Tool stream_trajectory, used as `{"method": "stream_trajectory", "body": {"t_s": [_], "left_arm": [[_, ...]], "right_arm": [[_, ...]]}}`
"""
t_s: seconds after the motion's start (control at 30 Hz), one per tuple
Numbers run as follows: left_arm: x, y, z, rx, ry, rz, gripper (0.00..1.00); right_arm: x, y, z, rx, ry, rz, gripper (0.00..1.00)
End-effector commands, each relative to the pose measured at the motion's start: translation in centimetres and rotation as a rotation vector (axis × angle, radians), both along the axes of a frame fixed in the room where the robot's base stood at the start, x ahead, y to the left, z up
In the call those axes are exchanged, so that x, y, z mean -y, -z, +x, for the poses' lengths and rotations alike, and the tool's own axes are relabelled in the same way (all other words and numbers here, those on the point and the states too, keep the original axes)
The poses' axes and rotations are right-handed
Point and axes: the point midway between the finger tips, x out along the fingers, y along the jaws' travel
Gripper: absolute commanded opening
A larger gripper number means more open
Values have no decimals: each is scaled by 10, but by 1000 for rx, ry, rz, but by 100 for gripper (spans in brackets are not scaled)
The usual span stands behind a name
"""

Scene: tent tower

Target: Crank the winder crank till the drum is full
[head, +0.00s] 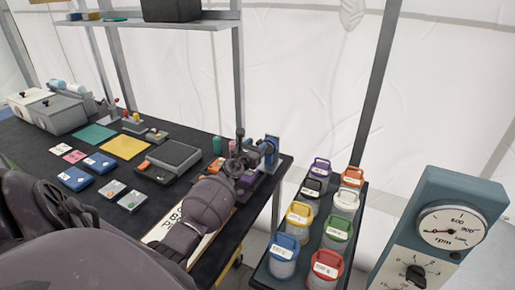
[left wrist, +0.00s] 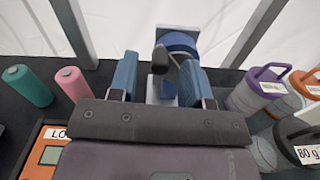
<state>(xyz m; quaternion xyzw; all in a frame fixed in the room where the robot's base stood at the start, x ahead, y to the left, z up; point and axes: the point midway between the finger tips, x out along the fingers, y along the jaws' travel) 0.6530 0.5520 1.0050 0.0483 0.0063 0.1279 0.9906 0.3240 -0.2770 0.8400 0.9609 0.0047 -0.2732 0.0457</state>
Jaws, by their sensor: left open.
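The winder, with its blue drum (left wrist: 180,42) and grey stand, is at the table's far right corner. In the head view the winder (head: 270,150) is partly hidden by my left gripper (head: 243,148). In the left wrist view a dark crank knob (left wrist: 163,62) shows in front of the drum, between the two blue fingers of my left gripper (left wrist: 160,78). The fingers are open, one on each side of the knob; I cannot tell whether either touches it. How much is wound on the drum cannot be made out. My right gripper is not in view.
A green spool (left wrist: 28,86) and a pink spool (left wrist: 72,84) stand left of the gripper, near an orange device (left wrist: 48,150). Several lidded jars, one with a purple lid (left wrist: 262,86), stand to the right. A dial box (head: 440,232) stands at the far right.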

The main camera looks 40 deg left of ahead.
Motion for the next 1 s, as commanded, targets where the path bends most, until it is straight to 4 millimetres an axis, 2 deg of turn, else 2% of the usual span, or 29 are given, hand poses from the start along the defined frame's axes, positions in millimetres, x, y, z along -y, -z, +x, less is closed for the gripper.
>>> {"method": "stream_trajectory", "body": {"t_s": [0.2, 0.5, 0.57, 0.8, 1.0], "left_arm": [[-4, 1, 14, -1, 0, 0, 44], [-4, 0, 16, -1, 0, 0, 44], [-4, 0, 16, -1, 0, -1, 38], [-4, 0, 15, -1, 0, -1, 2], [-4, -1, 16, -7, 0, 22, 0]], "right_arm": [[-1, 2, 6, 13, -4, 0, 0], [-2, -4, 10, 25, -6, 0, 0], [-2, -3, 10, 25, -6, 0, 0], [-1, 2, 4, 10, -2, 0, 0], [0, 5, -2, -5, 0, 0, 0]]}}
